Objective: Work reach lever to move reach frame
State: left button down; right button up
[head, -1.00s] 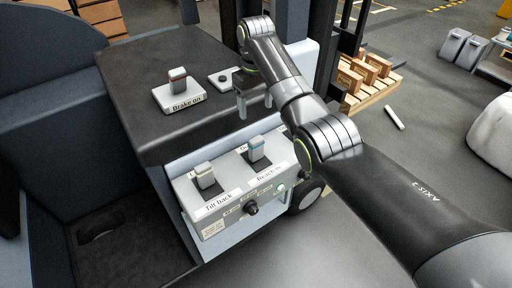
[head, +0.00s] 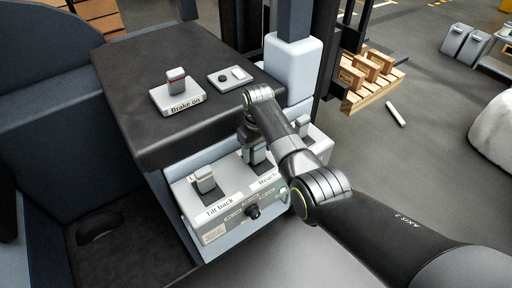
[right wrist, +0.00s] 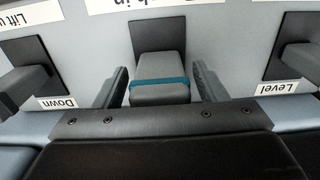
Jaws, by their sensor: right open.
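The reach lever is a grey block with a teal band, standing out from the control panel (head: 225,212). In the right wrist view the reach lever (right wrist: 160,78) sits between the two fingers of my right gripper (right wrist: 160,85). The fingers are open, one on each side, with small gaps to the lever. In the head view my right gripper (head: 258,160) is down at the lever and hides most of it. The "Reach" label shows just below. The reach frame cannot be made out clearly. My left gripper is not in view.
The tilt lever (head: 204,181) stands left of the reach lever, and another lever (head: 304,126) stands to the right. The brake switch (head: 176,92) is on the black top above. A pallet with boxes (head: 368,88) lies beyond on the floor.

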jog(key=shift+f, duration=0.25)
